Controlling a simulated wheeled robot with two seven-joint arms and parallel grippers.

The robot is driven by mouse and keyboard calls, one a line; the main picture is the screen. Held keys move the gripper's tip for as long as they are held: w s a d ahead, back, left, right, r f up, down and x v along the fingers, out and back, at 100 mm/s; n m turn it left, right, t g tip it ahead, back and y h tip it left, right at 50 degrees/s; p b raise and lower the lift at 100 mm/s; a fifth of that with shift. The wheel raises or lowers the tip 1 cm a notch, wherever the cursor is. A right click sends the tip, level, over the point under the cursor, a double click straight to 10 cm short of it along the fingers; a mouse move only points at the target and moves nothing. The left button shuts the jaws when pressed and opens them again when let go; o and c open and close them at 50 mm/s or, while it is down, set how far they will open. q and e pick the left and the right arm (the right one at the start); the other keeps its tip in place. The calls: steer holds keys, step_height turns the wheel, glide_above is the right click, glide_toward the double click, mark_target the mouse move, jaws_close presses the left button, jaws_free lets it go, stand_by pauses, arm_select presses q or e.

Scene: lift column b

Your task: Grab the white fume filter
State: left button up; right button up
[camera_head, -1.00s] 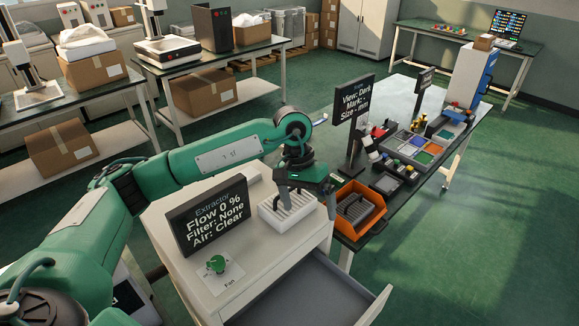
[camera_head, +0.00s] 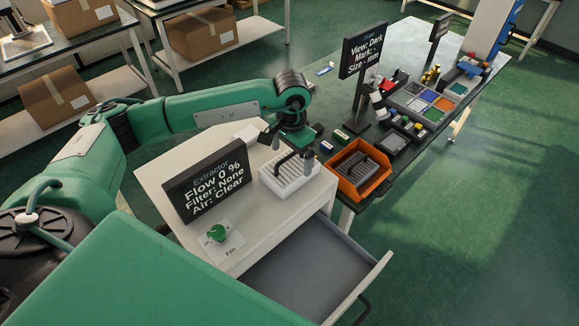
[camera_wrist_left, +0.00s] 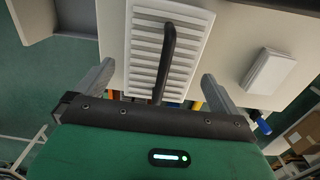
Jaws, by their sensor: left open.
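The white fume filter (camera_head: 290,186) is a white ribbed block with a dark arched handle. It stands on the pale cabinet top, left of the orange bin. It fills the upper middle of the left wrist view (camera_wrist_left: 135,45). My left gripper (camera_head: 287,150) is open over the far side of the filter. In the left wrist view its two fingers (camera_wrist_left: 157,78) are spread on either side of the filter and its handle, with nothing held. I cannot tell the exact height gap. My right gripper is not in view.
An orange bin (camera_head: 343,183) with a dark ribbed block stands right of the filter. The extractor display (camera_head: 210,181) and green fan knob (camera_head: 217,232) are to its left. A small white block (camera_head: 246,133) lies behind. An open grey drawer (camera_head: 310,285) juts out in front.

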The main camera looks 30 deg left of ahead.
mark_target(289, 166)
arm_select(q)
steer(key=f+p, duration=0.1)
steer(key=f, duration=0.1)
steer(key=f+p, duration=0.1)
steer(key=shift+s+a+f+p, duration=0.2)
steer(key=shift+f+p, duration=0.1)
steer(key=shift+f, duration=0.6)
steer(key=c, duration=0.9)
steer(key=shift+r, duration=0.15)
